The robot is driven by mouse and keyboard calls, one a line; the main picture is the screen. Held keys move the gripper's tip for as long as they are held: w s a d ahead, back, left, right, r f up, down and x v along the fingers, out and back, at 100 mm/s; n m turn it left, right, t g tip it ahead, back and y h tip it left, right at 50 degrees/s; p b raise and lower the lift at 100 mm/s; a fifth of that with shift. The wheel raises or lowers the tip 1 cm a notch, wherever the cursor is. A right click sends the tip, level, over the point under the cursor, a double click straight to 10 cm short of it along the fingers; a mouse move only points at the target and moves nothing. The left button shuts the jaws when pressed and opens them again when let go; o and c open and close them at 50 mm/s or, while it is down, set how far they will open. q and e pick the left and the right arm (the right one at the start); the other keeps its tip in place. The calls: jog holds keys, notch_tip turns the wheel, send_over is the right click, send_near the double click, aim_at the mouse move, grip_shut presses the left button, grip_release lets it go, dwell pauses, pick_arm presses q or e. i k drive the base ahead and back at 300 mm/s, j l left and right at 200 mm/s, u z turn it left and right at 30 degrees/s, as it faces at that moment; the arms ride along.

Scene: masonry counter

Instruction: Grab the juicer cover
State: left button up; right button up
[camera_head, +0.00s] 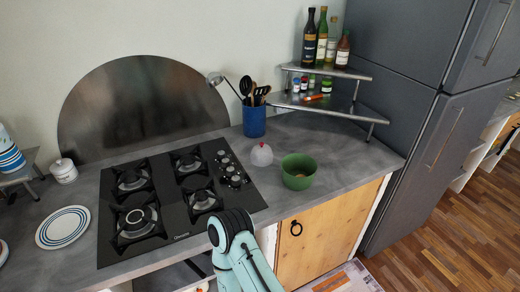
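A small translucent whitish dome with a red knob (262,154) stands on the grey counter, right of the hob; it looks like the juicer cover. A green bowl (298,171) stands just right of it, near the counter's front edge; its relation to a juicer cannot be told. A teal and black part of my arm rises at the bottom middle, in front of the counter, apart from the dome. Neither of my grippers shows, and which arm this is cannot be told.
The black gas hob (170,190) fills the counter left of the dome. A blue utensil holder (254,121) stands behind it. A metal corner shelf (340,107) holds bottles and jars. A striped plate (63,227) lies left. The fridge (420,130) bounds the right side.

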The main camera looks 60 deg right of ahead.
aim_at(261, 155)
jog(key=k+l+u, duration=0.15)
jog(key=k+l, duration=0.15)
jog(key=l, duration=0.15)
jog(key=k+l+u, duration=0.15)
jog(key=k+l, duration=0.15)
jog(key=l, duration=0.15)
jog(key=k+l, duration=0.65)
jog(key=l, duration=0.2)
jog(key=u, duration=0.05)
